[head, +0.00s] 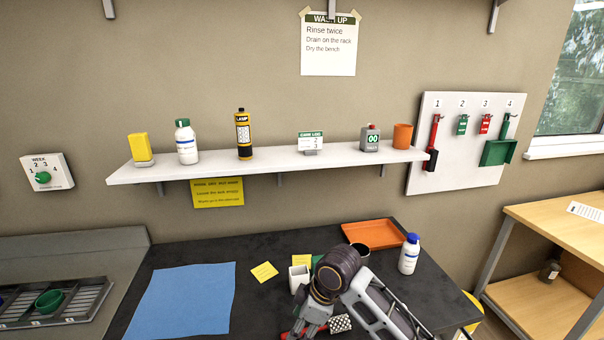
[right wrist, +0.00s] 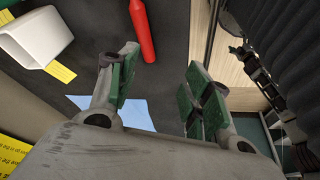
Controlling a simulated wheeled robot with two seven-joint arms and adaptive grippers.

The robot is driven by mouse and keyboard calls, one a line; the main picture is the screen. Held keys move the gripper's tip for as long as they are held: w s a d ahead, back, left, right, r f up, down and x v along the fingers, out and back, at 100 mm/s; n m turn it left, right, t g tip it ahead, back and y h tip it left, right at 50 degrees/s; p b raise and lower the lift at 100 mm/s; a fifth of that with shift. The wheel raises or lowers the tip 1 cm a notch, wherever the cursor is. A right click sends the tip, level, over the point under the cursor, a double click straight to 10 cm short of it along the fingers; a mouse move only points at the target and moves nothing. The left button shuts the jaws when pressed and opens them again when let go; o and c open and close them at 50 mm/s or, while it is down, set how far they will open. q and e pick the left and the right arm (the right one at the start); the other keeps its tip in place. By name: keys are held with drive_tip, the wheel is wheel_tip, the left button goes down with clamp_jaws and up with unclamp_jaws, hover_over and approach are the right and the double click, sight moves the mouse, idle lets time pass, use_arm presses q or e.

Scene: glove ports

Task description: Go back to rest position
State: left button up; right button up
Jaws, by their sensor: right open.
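My right arm reaches in from the bottom right of the head view, and its gripper (head: 312,327) is low over the dark bench (head: 190,250) near the front edge. In the right wrist view the two green-padded fingers of this gripper (right wrist: 160,75) stand well apart with nothing between them. A red rod-like thing (right wrist: 142,30) lies on the bench beyond the fingertips, apart from them. A white square cup (right wrist: 35,38) is at the upper left of that view; it also shows in the head view (head: 299,277). My left gripper is in neither view.
Around my right arm are an orange tray (head: 372,234), a white bottle with blue cap (head: 409,254), a checkered piece (head: 341,323) and yellow notes (head: 264,271). A blue mat (head: 182,300) lies flat to the left. A loaded white shelf (head: 270,165) hangs above.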

drive_tip(key=shift+s+d+f+m, duration=0.35)
drive_tip(key=shift+s+f+m, duration=0.4)
drive_tip(key=shift+f+m, duration=0.1)
drive_tip(key=shift+s+d+f+m+t+y, duration=0.3)
drive_tip(key=shift+s+d+f+m, duration=0.1)
drive_tip(key=shift+f+m, duration=0.05)
drive_tip(key=s+d+f+m+t+h, duration=0.1)
drive_tip(key=s+d+f+m, duration=0.3)
drive_tip(key=d, duration=0.3)
drive_tip(key=s+d+f+m+h, duration=0.2)
drive_tip(key=s+d+m, duration=0.1)
drive_tip(key=s+d, duration=0.3)
drive_tip(key=s+d+f+m+t+h, duration=0.15)
drive_tip(key=s+d+m, duration=0.25)
drive_tip(key=d, duration=0.4)
wheel_tip(320, 180, down, 33)
drive_tip(key=s+g, duration=0.2)
drive_tip(key=s+d+f, duration=0.2)
drive_tip(key=s+f, duration=0.8)
drive_tip(key=s, duration=0.1)
drive_tip(key=s+d+f+g, duration=0.1)
drive_tip(key=s+f, duration=0.9)
drive_tip(key=s, duration=0.1)
drive_tip(key=shift+s+d+f, duration=0.15)
drive_tip(key=shift+d+f, duration=0.25)
